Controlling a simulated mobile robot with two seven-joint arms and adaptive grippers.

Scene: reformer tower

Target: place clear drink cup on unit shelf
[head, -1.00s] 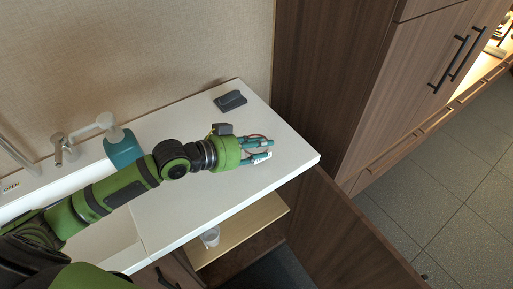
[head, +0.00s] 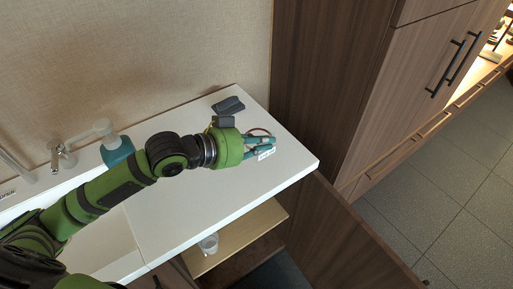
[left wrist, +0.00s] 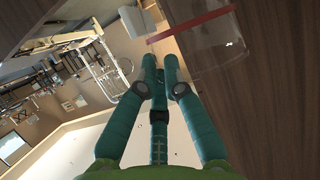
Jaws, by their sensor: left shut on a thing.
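My left gripper (head: 265,147) reaches over the right end of the white counter, with its teal fingers close together. In the left wrist view, a clear see-through thing with a red strip (left wrist: 220,48), seemingly the clear drink cup, shows at the upper right beside the fingertips (left wrist: 160,72). The left gripper is shut on it, though the contact is hard to make out. The unit shelf (head: 240,238), a pale board, lies under the counter. Another clear cup (head: 208,243) stands near its left end. My right gripper is not in view.
The white counter (head: 200,218) has a dark grey object (head: 228,105) near the wall. A teal soap bottle (head: 117,150) and a tap (head: 58,152) are at the left. An open brown door (head: 345,235) stands right of the shelf. A tall cabinet (head: 330,80) rises behind.

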